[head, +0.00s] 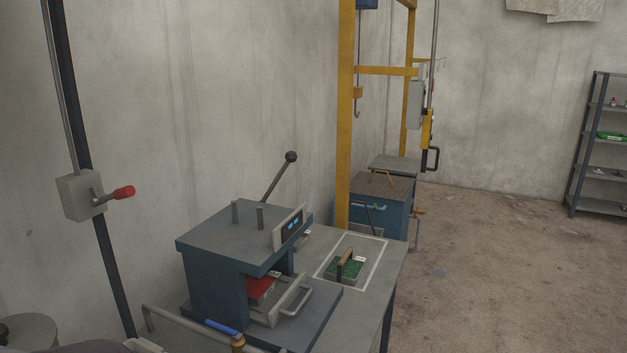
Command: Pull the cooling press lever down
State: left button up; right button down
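A blue press (213,283) with a grey top plate stands on a bench in the lower middle. A dark lever (279,176) with a round black knob rises from behind its top and leans up to the right. The lever is in a raised, tilted position, and its lower end is hidden behind the press top. No label tells whether this is the cooling press. The press has a small lit display on its right side, and a red block (260,287) shows in its opening above a drawer with a grey handle (289,303). Neither of my grippers is in view.
A red-handled lever (123,192) sticks out of a grey wall box at the left. A green piece (345,268) with a wooden handle lies in a white-outlined area on the bench. A yellow frame (346,120) stands behind. Floor at the right is open before a shelf (597,145).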

aim_at(290, 155)
jog(key=i+l+u, duration=0.1)
jog(key=u, duration=0.6)
jog(key=i+l+u, duration=0.25)
jog(key=l+u, duration=0.15)
jog(key=l, duration=0.25)
jog(key=i+l+u, duration=0.1)
jog(key=l+u, duration=0.3)
jog(key=l, duration=0.25)
jog(key=l+u, duration=0.45)
jog(key=l, duration=0.3)
